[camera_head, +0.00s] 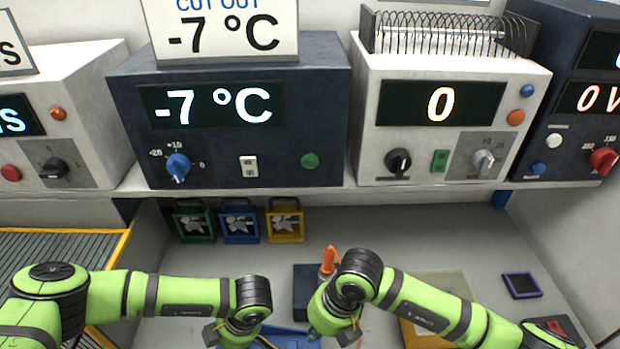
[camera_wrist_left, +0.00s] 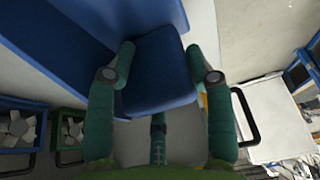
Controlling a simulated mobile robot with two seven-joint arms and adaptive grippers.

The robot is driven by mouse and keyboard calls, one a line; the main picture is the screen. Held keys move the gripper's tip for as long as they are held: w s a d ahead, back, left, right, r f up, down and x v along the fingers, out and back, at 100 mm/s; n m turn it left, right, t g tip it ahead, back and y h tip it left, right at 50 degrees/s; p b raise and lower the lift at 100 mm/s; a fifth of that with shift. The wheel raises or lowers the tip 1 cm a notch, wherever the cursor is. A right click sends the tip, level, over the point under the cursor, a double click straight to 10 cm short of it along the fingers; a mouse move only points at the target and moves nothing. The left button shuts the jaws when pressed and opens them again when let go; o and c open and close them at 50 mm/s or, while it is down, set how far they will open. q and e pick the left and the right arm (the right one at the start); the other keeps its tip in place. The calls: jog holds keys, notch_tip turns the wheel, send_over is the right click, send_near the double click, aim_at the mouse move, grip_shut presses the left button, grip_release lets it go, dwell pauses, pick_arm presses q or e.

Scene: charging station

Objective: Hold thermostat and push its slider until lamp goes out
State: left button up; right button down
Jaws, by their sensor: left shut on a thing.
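In the left wrist view my left gripper (camera_wrist_left: 160,78) is shut on a dark blue block (camera_wrist_left: 158,60), one finger on each side. I cannot tell whether this block is the thermostat; no slider shows on it. In the head view my left gripper (camera_head: 231,332) is low in the middle, mostly hidden by its own wrist. My right gripper (camera_head: 334,326) points down to its right, near a dark box (camera_head: 303,288) and an upright orange part (camera_head: 328,261). Its fingers are too unclear to judge their opening. I cannot pick out the lamp.
A navy unit (camera_head: 228,115) reading -7 °C and a white unit (camera_head: 455,80) reading 0 stand on the shelf behind. Several framed fans (camera_head: 240,223) stand below it. A small dark purple-edged pad (camera_head: 521,285) and a yellowish tray (camera_head: 430,335) lie at the right.

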pick_arm(q)
jog(key=shift+s+a, duration=0.1)
jog(key=o, duration=1.5)
